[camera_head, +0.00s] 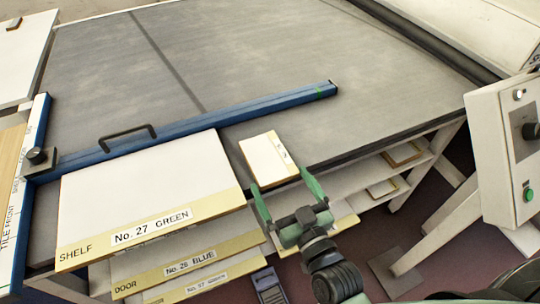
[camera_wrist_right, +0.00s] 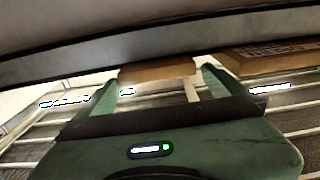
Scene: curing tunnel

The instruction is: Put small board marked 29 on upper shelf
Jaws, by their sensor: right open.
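A small cream board (camera_head: 265,158) lies on the grey table top near its front edge; the print on its end label is too small to read. My right gripper (camera_head: 282,181) is open at the board's front end, with one finger toward each side. In the right wrist view, a brown board edge (camera_wrist_right: 158,72) shows between the open fingers (camera_wrist_right: 160,88); I cannot tell whether they touch it. The upper shelf (camera_head: 345,178) is under the table top, partly hidden by the table edge. My left gripper is not in view.
A large board marked No. 27 GREEN (camera_head: 145,195) lies left of the small board, with labelled boards below it. A blue rail (camera_head: 230,122) crosses the grey table (camera_head: 260,60) behind them. Small boards (camera_head: 403,153) sit under the table. A control box (camera_head: 505,150) stands at right.

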